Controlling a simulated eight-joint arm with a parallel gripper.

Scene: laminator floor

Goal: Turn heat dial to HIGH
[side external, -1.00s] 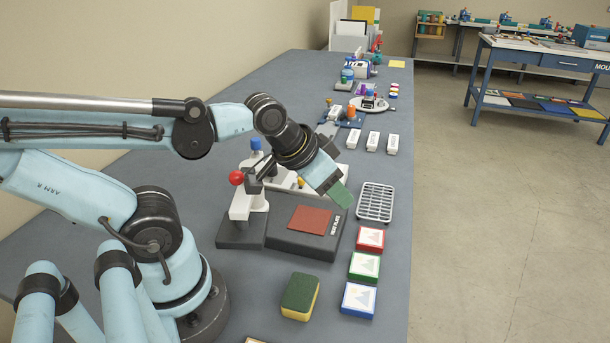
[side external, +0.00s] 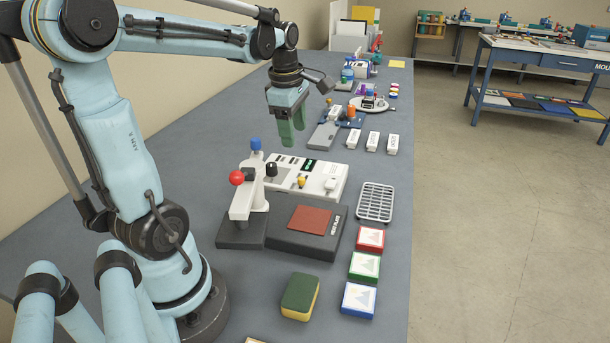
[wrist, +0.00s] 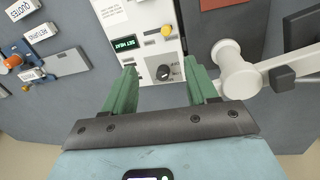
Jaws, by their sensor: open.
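The white laminator unit (side external: 325,189) stands on the grey bench with a small dark display; in the wrist view this display (wrist: 124,43) reads what looks like "SET HEAT" in green. A black round dial (wrist: 163,72) sits on its panel, and it also shows in the side view (side external: 271,169). A yellow knob (wrist: 167,31) sits farther along the panel. The dial's markings are too small to read. My gripper (side external: 291,138) is open and empty, pointing down above the unit's far side. In the wrist view, the dial appears between its green fingers (wrist: 161,82), apart from them.
A press stand with a red ball handle (side external: 236,177) and blue-topped post (side external: 256,144) stands close beside the panel. A black hot plate (side external: 290,241) lies in front.

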